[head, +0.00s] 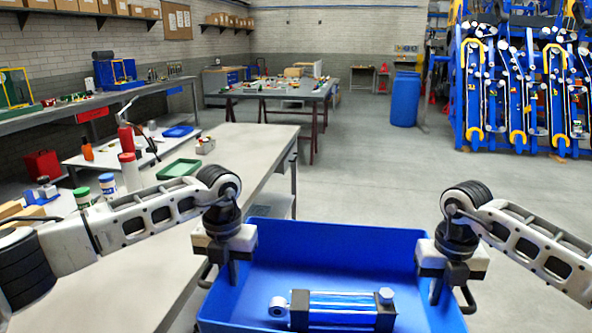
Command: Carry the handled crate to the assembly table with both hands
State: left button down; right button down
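The blue handled crate (300,236) is at the bottom centre of the head view, upright, its near side cut off by the frame. A blue cylinder (345,299) with black end blocks lies inside it. My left gripper (232,272) is at the crate's left wall and my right gripper (436,287) at its right wall. Both appear shut on the crate at its dark handles, with the contact partly hidden. What is under the crate is hidden. A long grey-topped table (245,145) stands to the left, close to the crate.
A green tray (179,169), bottles and jars stand at the left. A farther table (265,94) with red legs holds small parts. A blue barrel (405,98) and a rack of blue and yellow parts (515,90) stand at the back right. The floor between is open.

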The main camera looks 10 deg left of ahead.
aim_at(159, 236)
jog(key=i, duration=2.6)
jog(key=u, duration=2.9)
